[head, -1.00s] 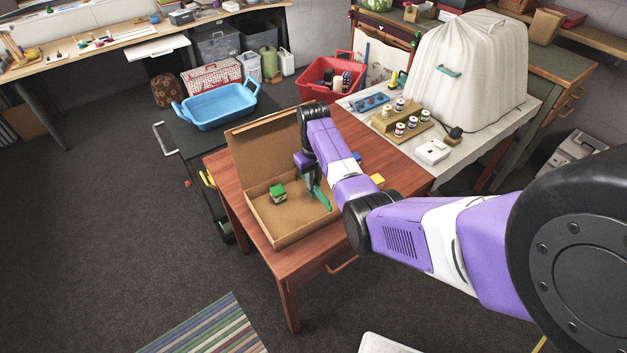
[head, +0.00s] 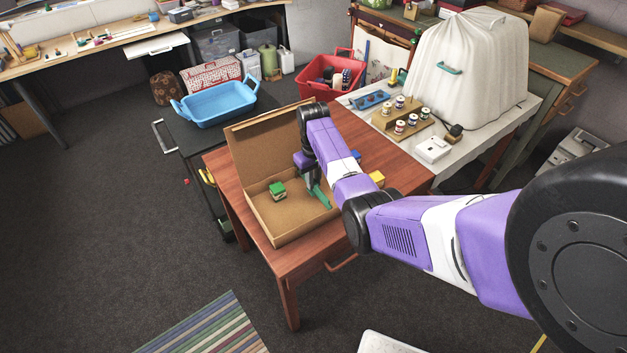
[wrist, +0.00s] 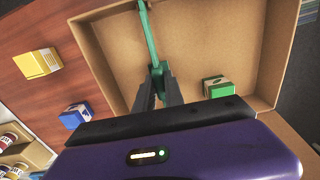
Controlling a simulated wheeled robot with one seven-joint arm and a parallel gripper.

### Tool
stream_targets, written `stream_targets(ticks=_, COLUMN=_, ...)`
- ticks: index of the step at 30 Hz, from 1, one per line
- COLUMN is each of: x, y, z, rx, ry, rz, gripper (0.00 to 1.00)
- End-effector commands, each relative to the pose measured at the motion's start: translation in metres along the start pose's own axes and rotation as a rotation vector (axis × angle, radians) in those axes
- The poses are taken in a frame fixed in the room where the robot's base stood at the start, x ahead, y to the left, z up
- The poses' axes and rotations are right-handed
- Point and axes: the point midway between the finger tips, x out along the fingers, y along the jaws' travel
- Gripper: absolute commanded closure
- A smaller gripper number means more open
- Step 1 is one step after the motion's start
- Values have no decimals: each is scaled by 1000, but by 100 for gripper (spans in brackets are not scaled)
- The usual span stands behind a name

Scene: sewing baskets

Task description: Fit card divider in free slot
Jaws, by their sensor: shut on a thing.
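A cardboard box (head: 283,240) with its lid raised at the back stands on the red-brown wooden table. My gripper (wrist: 159,72) is over the right part of the box, shut on a green strip, which looks like the card divider (wrist: 150,38). In the head view the divider (head: 322,196) stands at the box's right side, inside or just above it; I cannot tell whether it touches the floor. In the wrist view it is seen nearly edge-on, close to a box wall. A green block (head: 277,190) sits inside the box. The slots cannot be made out.
A yellow block (head: 377,178) and a blue block (wrist: 76,115) lie on the table (head: 400,182) beside the box. Thread spools (head: 400,127) stand on a stepped rack on the white table behind. A blue tub (head: 216,104) is on a dark cart at left.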

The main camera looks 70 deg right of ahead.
Motion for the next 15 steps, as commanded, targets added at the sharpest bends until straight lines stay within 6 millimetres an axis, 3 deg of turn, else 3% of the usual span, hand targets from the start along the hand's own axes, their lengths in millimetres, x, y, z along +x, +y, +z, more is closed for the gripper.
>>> stream_targets(ticks=15, x=12, y=0, z=0, rx=0, ry=1, rz=0, gripper=100)
